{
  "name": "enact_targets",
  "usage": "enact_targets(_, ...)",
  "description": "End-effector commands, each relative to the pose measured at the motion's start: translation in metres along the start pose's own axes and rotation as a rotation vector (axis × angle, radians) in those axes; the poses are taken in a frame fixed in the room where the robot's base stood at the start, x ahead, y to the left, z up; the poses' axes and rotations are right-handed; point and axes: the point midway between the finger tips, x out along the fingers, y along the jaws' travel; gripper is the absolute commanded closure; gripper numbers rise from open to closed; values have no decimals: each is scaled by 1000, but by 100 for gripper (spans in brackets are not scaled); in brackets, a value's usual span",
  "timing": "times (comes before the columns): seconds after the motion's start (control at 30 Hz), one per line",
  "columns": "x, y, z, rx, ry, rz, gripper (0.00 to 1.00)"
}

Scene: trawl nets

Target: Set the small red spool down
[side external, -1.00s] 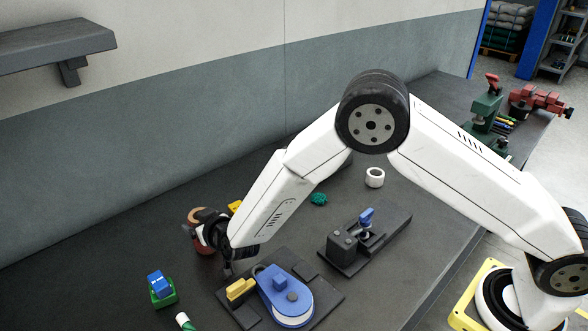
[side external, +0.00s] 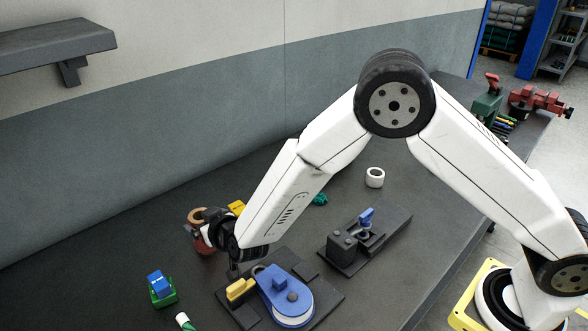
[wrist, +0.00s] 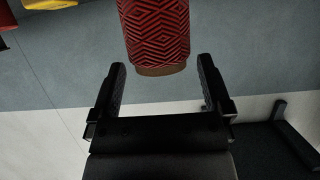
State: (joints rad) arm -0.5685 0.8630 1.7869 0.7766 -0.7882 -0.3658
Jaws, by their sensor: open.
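The red spool (side external: 199,242) with a tan rim stands on the dark bench, at the left of my gripper in the side view and partly hidden by it. In the wrist view the spool (wrist: 155,30) shows a black zigzag pattern on red and a tan end band. My gripper (wrist: 161,66) is open there, with one black finger on each side and a visible gap to the spool. The spool's end lies just beyond and between the fingertips. In the side view my gripper (side external: 218,232) is close beside the spool, its fingers hard to make out.
A blue reel-like device (side external: 285,297) on a dark plate with a yellow block (side external: 240,289) lies right below the wrist. A green holder with a blue block (side external: 160,284) is at left. A white ring (side external: 375,177), green bundle (side external: 320,199) and blue-levered fixture (side external: 366,222) stand right.

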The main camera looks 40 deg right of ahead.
Motion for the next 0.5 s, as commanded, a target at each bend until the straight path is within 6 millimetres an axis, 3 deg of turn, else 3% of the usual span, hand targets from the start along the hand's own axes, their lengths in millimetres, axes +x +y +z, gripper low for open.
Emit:
enact_targets(0.2,-11,0,-30,2,3,0,0)
enact_targets(0.5,-21,0,-53,1,1,0,0)
